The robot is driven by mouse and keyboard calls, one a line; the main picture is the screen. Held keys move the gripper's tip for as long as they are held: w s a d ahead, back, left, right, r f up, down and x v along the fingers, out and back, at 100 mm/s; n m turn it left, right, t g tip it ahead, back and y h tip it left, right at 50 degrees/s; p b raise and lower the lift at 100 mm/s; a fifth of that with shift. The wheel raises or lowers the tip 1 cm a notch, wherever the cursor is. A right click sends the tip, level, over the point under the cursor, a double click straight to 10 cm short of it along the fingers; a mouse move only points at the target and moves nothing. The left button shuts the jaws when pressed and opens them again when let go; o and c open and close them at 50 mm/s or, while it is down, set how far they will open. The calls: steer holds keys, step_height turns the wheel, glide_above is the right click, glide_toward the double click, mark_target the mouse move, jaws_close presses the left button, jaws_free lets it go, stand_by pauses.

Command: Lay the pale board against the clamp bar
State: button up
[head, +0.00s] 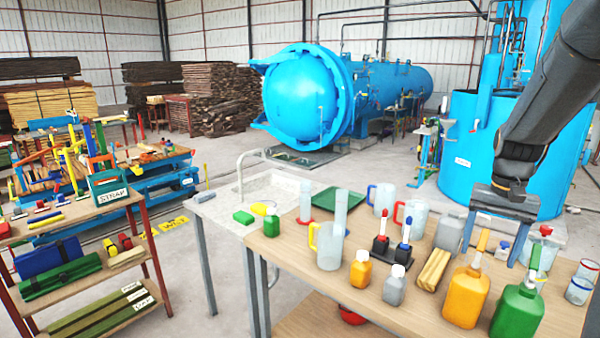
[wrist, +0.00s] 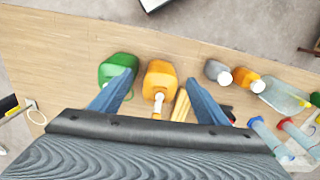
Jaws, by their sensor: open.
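A pale wooden piece (head: 434,270), which looks like a short bundle of strips, lies on the wooden table among the bottles. It also shows in the wrist view (wrist: 181,107), partly hidden behind my gripper, close to one finger. My gripper (head: 490,255) is open above the table's right part, with nothing seen in it. In the wrist view its blue fingers (wrist: 160,82) stand apart, with an orange jug seen between them. I cannot pick out the clamp bar for sure; colored clamps and wood lie on the blue trolley (head: 165,190) at the left.
An orange jug (head: 466,297) and a green jug (head: 517,312) stand near my gripper. Several bottles, pitchers and a green tray (head: 335,199) crowd the table. A sink (head: 262,192) adjoins it. A shelf rack (head: 75,222) stands left; open floor lies between.

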steer(key=s+a+f+n+b, duration=0.2)
steer(key=a+f, duration=0.3)
steer(key=a, duration=0.3)
steer(key=s+a+f+n+b, duration=0.3)
steer(key=s+a+f+b, duration=0.1)
steer(key=a, duration=0.4)
steer(key=s+a+f+n+t+b, duration=0.1)
steer(key=s+a+f+n+b, duration=0.1)
steer(key=s+a+f+b, duration=0.2)
steer(key=s+a+f, duration=0.1)
steer(key=a+f, duration=0.2)
steer(key=a, duration=0.1)
steer(key=shift+s+a+f, duration=0.2)
steer(key=shift+a+f, duration=0.05)
steer(key=shift+a, duration=0.1)
steer(key=shift+c, duration=0.2)
